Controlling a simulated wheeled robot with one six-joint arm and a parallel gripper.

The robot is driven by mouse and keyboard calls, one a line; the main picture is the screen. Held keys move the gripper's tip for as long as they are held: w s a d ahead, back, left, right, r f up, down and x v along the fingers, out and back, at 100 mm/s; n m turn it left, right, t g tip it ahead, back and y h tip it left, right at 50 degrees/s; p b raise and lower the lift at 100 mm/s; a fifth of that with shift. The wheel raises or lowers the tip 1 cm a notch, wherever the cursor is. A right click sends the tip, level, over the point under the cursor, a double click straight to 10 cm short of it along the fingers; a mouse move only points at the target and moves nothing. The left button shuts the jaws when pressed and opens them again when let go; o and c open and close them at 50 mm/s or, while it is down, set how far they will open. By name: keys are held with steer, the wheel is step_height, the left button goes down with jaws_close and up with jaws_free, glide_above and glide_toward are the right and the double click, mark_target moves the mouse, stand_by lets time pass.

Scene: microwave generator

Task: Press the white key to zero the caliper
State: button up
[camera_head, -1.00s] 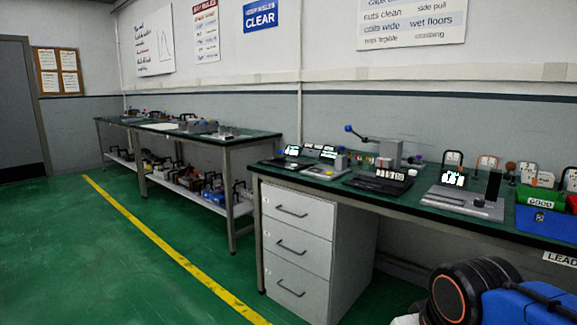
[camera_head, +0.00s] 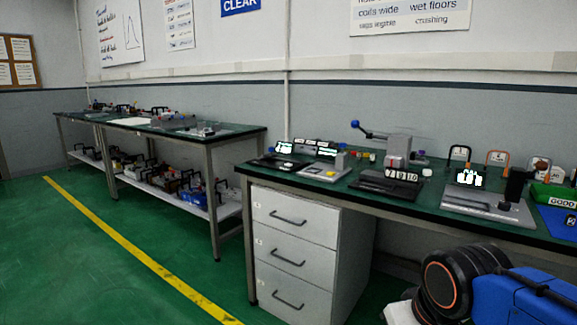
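I cannot pick out the caliper or its white key with certainty; the devices on the near bench (camera_head: 300,181) are small in the head view. A grey plate with a lit white display (camera_head: 468,179) stands toward the right of the bench. Left of it is a black-based device with a digit readout (camera_head: 402,175), in front of a grey block and a lever with a blue knob. Two smaller devices with lit screens stand further left, one dark (camera_head: 284,148) and one grey (camera_head: 326,153). My gripper is not in view.
A green bin (camera_head: 552,193) and a blue bin (camera_head: 557,222) sit at the bench's right end. Grey drawers (camera_head: 293,250) stand under the bench. Green floor at left is clear.

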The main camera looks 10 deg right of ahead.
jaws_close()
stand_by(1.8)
